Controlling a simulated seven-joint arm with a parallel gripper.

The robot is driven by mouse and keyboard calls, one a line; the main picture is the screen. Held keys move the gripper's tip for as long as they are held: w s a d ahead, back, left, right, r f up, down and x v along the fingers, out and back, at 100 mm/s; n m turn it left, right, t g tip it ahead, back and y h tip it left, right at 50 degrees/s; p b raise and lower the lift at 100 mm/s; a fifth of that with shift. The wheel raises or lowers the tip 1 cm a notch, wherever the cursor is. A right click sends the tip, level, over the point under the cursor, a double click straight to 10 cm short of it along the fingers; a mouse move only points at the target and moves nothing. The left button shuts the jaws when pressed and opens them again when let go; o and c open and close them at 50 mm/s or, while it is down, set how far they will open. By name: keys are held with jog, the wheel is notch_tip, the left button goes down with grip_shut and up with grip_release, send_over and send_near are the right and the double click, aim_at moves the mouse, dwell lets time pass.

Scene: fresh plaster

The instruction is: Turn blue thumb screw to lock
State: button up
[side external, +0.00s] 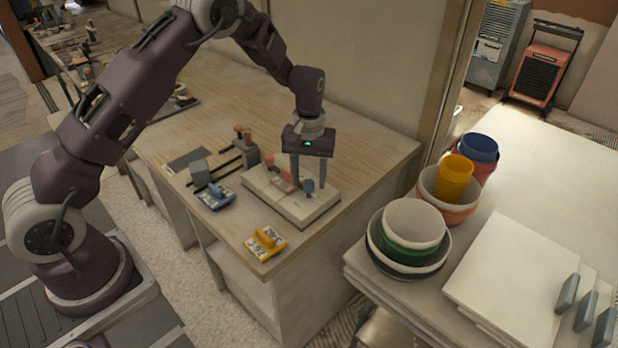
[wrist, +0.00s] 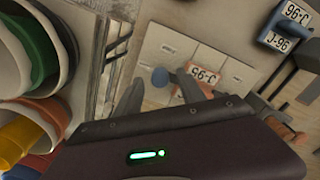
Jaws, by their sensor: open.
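The blue thumb screw (side external: 309,185) stands upright on a pale block (side external: 301,208) on the wooden workbench. It also shows as a round blue knob in the wrist view (wrist: 160,77). My gripper (side external: 309,188) is open and points down, with one finger on each side of the screw. In the wrist view, my fingertips (wrist: 160,80) flank the knob with visible gaps, so they look apart from it. Beside the screw lies an orange piece (side external: 283,178) with a white label; it is partly behind a finger in the side view.
A blue labelled piece (side external: 215,197) and a yellow labelled piece (side external: 266,243) lie near the bench's front edge. A dark-railed clamp (side external: 222,166) lies left of the block. Stacked bowls and buckets (side external: 410,228) stand on a separate table at right.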

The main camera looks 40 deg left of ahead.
aim_at(309, 182)
notch_tip(309, 182, up, 6)
jog(key=shift+r, duration=0.25)
jog(key=shift+r, duration=0.1)
jog(key=s+d+r+m+t, duration=0.1)
jog(key=s+r, duration=0.5)
jog(key=r, duration=0.2)
jog(key=s+d+r+m+t, duration=0.1)
jog(key=s+d+r+m, duration=0.1)
jog(key=s+r, duration=0.55)
jog(key=s+r+m+t, duration=0.3)
jog(key=s+m, duration=0.1)
jog(key=s, duration=1.4)
jog(key=shift+s+d+r+t, duration=0.15)
jog(key=shift+s+d+t, duration=0.05)
jog(key=shift+d+t, duration=0.15)
